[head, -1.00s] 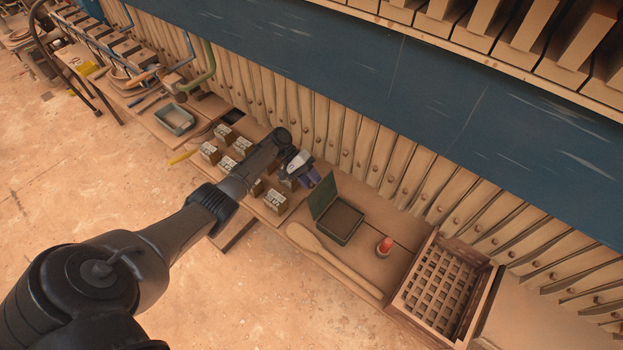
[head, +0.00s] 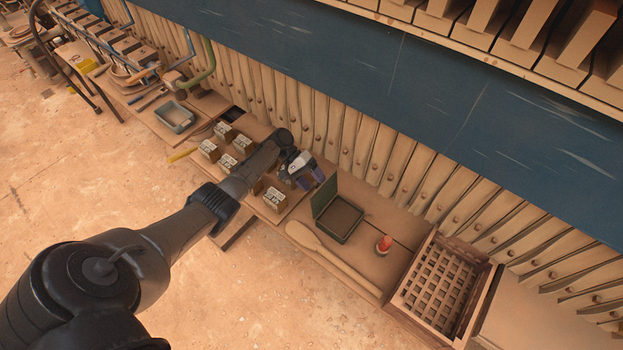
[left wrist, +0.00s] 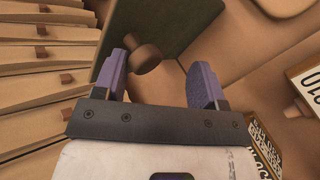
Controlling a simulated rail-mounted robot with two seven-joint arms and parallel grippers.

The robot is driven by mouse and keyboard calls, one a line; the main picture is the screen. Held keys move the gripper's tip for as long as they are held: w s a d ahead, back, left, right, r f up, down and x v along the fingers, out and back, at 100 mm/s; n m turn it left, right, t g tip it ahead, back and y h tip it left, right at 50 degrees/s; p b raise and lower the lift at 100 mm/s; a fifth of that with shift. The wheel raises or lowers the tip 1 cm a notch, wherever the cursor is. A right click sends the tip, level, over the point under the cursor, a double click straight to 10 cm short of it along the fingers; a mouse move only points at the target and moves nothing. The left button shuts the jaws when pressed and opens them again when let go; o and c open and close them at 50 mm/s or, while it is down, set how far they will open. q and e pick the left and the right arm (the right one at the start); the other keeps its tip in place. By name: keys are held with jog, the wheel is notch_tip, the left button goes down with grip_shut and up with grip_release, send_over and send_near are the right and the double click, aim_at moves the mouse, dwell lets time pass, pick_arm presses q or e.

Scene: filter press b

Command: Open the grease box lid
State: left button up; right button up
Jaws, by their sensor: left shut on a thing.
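The green grease box (head: 343,236) stands on the wooden bench, its inside showing dark. Its green lid (head: 323,197) is raised, standing roughly upright at the box's left side. My left gripper (head: 313,174) is at the outer face of the lid. In the left wrist view the lid (left wrist: 170,28) shows beyond the purple fingers, and its round brown knob (left wrist: 143,56) sits by the left finger of my left gripper (left wrist: 163,80). My right gripper is not in view.
Several labelled blocks (head: 275,199) stand left of the box, below my arm. A wooden paddle (head: 335,262) lies in front. A red-topped item (head: 385,244) and a slatted wooden crate (head: 488,307) are to the right. Ribbed plates line the back.

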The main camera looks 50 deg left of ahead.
pick_arm(q)
jog(key=b+v, duration=0.1)
jog(key=v, duration=1.2)
jog(key=shift+a+r, duration=0.2)
jog(key=shift+a, duration=0.15)
jog(key=shift+s, duration=0.15)
jog(key=shift+f, duration=0.1)
